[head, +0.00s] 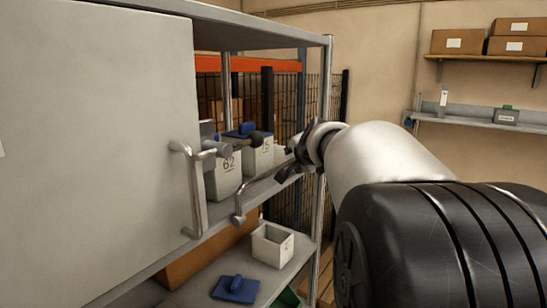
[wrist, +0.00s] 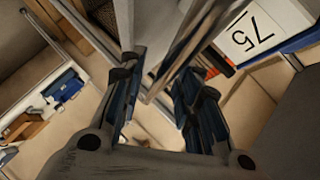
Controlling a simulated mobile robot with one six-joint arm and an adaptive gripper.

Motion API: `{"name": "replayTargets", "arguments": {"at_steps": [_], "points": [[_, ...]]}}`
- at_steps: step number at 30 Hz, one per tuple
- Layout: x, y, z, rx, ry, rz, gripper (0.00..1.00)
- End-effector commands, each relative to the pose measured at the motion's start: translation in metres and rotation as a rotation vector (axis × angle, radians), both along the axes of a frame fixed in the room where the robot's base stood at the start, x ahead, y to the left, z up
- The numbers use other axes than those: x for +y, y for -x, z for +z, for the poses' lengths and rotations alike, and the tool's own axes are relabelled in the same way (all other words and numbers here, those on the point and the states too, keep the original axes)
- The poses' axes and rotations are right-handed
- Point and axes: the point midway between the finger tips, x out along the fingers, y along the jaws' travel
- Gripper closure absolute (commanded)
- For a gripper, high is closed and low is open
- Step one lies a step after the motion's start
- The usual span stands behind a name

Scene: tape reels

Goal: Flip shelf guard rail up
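The guard rail (head: 262,187) is a thin grey metal bar with a bent left end, running along the front of the middle shelf (head: 222,236). My gripper (head: 298,162) is at the rail's right end, beside the right shelf post. In the wrist view, my gripper (wrist: 160,92) has its two dark blue fingers spread apart. A grey metal bar runs up between or just behind them; I cannot tell whether either finger touches it. In the head view my wrist partly hides the rail's right end.
A sliding door (head: 95,130) with a handle (head: 195,190) covers the left side. Below are an open white bin (head: 272,246) and a blue lid (head: 236,289).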

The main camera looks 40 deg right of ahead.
Motion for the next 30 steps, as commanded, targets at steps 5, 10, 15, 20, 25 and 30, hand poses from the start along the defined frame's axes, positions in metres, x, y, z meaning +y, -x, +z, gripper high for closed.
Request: {"name": "replayTargets", "arguments": {"at_steps": [5, 10, 15, 20, 25, 30], "points": [[0.002, 0.003, 0.002, 0.000, 0.000, 0.000, 0.69], [0.013, 0.022, 0.012, -0.002, 0.001, 0.000, 0.69], [0.026, 0.045, 0.023, -0.002, 0.002, 0.000, 0.69], [0.033, 0.057, 0.029, -0.001, 0.001, 0.000, 0.69], [0.035, 0.060, 0.030, 0.001, 0.000, 0.000, 0.69], [0.035, 0.059, 0.030, 0.000, 0.000, 0.000, 0.69]]}}
